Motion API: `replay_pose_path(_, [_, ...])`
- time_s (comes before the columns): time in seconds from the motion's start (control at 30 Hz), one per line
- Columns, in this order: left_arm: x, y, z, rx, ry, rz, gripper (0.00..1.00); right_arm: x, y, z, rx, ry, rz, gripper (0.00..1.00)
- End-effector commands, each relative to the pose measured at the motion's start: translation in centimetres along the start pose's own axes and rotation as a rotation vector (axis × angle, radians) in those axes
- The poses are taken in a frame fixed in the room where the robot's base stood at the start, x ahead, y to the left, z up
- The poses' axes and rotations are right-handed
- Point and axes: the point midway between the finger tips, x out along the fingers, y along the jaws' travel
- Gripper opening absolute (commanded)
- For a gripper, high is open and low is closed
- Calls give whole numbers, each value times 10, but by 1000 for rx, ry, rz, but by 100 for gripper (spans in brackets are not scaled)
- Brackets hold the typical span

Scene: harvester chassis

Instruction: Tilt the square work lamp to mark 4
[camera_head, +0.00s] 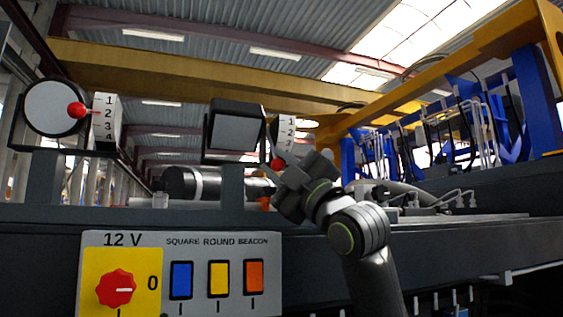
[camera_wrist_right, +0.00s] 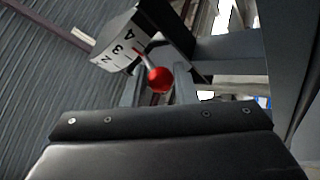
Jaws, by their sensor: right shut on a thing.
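The square work lamp (camera_head: 235,132) has a pale square face in a black housing and stands on a post at the middle of the head view. Its red ball knob (camera_head: 278,164) sits at its right, low beside the white scale plate (camera_head: 286,130); the mark 4 is hidden there. My right gripper (camera_head: 283,170) is shut on the red knob. In the right wrist view the knob (camera_wrist_right: 160,80) lies between my grey fingers, and its lever reaches up to the scale (camera_wrist_right: 117,50), around marks 3 and 4. My left gripper is not in view.
A round lamp (camera_head: 52,107) with its own red knob and scale stands at the left. A panel (camera_head: 217,260) below carries a red rotary knob (camera_head: 116,289) and blue, yellow and orange switches. A dark cylinder (camera_head: 190,183) lies behind the square lamp's post.

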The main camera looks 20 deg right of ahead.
Motion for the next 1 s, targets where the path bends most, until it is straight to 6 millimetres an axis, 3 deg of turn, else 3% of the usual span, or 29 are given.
replay_pose_path(0.03, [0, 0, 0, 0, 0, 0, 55, 1, -9, 8, 12, -18, -22, 0])
replay_pose_path(0.63, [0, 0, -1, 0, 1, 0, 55, 1, -8, 8, 11, -18, -22, 0])
replay_pose_path(0.67, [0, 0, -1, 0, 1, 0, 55, 1, -8, 8, 11, -18, -22, 27])
replay_pose_path(0.7, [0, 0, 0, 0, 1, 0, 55, 1, -8, 8, 11, -18, -21, 32])
replay_pose_path(0.8, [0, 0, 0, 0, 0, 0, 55, 1, -7, 6, 8, -15, -18, 43])
replay_pose_path(1.0, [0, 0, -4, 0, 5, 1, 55, 0, -4, 4, 5, -11, -13, 43])
